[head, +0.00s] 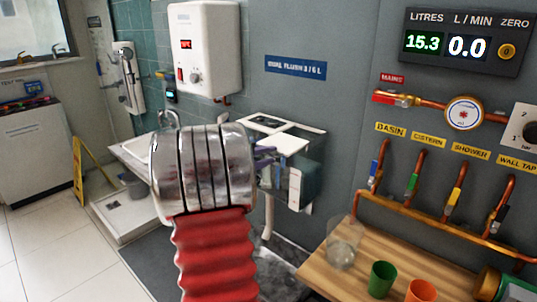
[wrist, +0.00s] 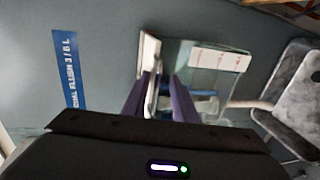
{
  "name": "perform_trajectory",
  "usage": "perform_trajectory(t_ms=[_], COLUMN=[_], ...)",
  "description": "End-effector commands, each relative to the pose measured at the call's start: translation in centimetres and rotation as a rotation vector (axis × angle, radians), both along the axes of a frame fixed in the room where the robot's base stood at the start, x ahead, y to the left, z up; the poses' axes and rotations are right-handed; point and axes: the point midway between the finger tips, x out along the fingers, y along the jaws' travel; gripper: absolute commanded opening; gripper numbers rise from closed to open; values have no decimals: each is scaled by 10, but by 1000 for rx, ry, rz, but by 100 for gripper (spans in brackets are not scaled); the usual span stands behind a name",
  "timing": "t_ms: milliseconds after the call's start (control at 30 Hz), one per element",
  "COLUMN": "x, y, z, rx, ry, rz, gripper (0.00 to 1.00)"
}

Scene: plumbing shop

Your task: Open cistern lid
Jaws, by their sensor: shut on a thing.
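The cistern (head: 300,180) is a clear-walled tank on the grey wall, with white fittings inside. It also shows in the wrist view (wrist: 215,85). Its white lid (head: 283,143) shows at the top of the tank, partly behind my arm; how far it is tilted is hard to tell. My gripper (head: 264,154) has purple fingers and is at the lid's near left side. In the wrist view my gripper (wrist: 162,78) is shut on the white lid (wrist: 149,48), whose edge runs between the fingers. My red-sleeved arm hides the tank's left part.
A blue dual-flush sign (head: 296,67) is on the wall above. A grey toilet seat (wrist: 300,85) is right of the tank in the wrist view. Copper pipes with valves (head: 440,190) and a wooden bench (head: 345,277) with cups stand at right. A basin (head: 135,150) stands at left.

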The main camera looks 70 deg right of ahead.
Motion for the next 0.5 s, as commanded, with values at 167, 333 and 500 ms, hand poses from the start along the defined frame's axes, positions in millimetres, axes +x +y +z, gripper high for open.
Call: perform_trajectory(t_ms=[167,333,500], x=[-1,-1,-2], y=[0,0,-1], z=[-3,0,1], rx=[5,1,-2], ry=[0,0,0], rz=[-1,-2,-2], gripper=[26,26,26])
